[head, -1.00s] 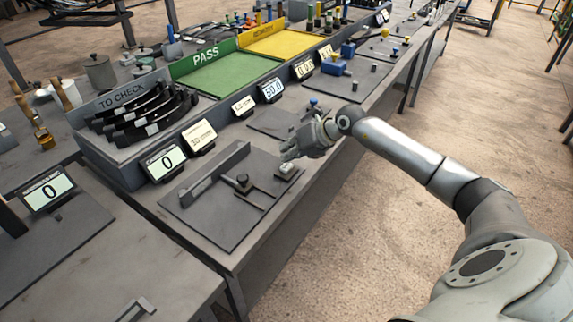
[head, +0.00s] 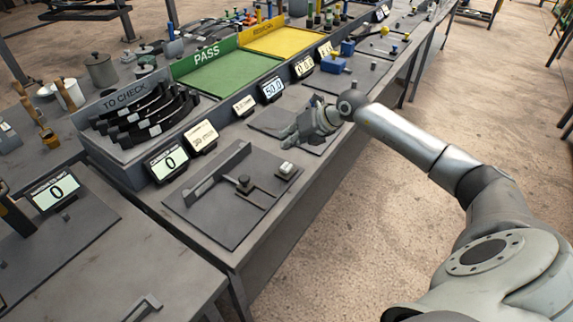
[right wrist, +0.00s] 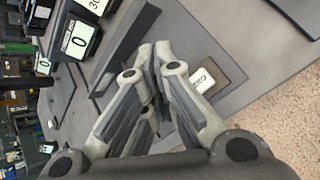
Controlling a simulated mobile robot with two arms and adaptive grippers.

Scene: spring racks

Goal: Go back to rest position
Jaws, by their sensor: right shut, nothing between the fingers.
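My right gripper (head: 288,137) is shut and empty. It hangs above the bench, over the small dark plate behind the gauge fixture. In the right wrist view its closed fingers (right wrist: 153,52) point at the fixture's dark plate, with a small white-topped block (right wrist: 203,82) beside them. The same block shows in the head view (head: 287,169), apart from the gripper. The gauge fixture (head: 215,175) has a long upright bar and a small post. My left gripper is not in view.
A "TO CHECK" rack (head: 135,160) holds several black curved parts. A green PASS tray (head: 228,80) and a yellow tray (head: 283,40) stand behind. Small displays (head: 167,162) line the bench. The floor (head: 330,240) in front of the bench is clear.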

